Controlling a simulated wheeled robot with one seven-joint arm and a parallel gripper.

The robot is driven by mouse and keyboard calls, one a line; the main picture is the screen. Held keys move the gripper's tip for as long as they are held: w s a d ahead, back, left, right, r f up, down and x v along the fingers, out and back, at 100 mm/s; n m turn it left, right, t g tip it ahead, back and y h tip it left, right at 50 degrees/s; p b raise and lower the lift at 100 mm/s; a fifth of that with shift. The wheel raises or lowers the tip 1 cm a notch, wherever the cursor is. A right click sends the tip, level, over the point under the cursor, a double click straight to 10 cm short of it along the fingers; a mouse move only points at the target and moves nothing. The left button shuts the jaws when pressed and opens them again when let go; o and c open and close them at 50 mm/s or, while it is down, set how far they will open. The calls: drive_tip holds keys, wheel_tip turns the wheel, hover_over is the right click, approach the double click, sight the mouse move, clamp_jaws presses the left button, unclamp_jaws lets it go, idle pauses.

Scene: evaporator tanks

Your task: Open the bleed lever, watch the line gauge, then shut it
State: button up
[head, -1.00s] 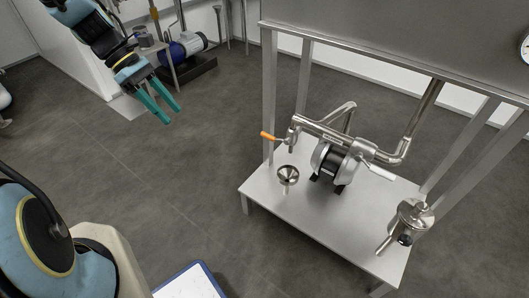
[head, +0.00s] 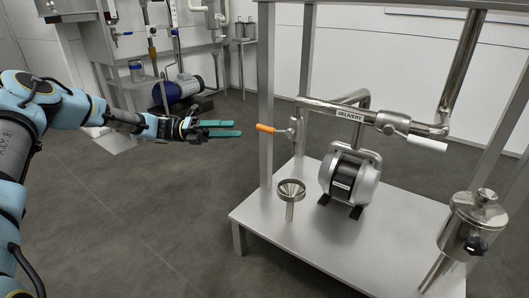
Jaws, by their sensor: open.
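The bleed lever, an orange handle (head: 265,128), sticks out to the left from a small valve on the left end of the steel pipe labelled DELIVERY (head: 347,115). A funnel (head: 291,188) stands below the valve on the steel platform. My gripper (head: 238,129) has two teal fingers, open and empty, pointing right toward the orange handle. In the picture the fingertips are a short way left of the handle, with a gap between; the depth between them is hard to judge. No line gauge is visible in the current view.
A pump (head: 350,177) sits on the steel platform (head: 262,219). A white-handled valve (head: 428,143) is further right on the pipe, and a steel strainer pot (head: 472,222) stands at the right. A frame post (head: 265,80) rises behind the orange handle. The floor at left is clear.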

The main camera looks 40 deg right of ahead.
sight(264, 128)
drive_tip(key=shift+h, duration=0.3)
drive_tip(key=b+x, duration=0.1)
drive_tip(key=x, duration=0.2)
drive_tip(key=b+x, duration=0.1)
drive_tip(key=x, duration=0.2)
drive_tip(key=b+x, duration=0.2)
drive_tip(key=x, duration=0.1)
drive_tip(key=shift+d+f, duration=0.3)
drive_tip(key=shift+f, duration=0.05)
drive_tip(key=shift+s+d+r, duration=0.25)
drive_tip(key=shift+s+d, duration=0.05)
drive_tip(key=shift+s, duration=0.1)
clamp_jaws()
idle(0.6)
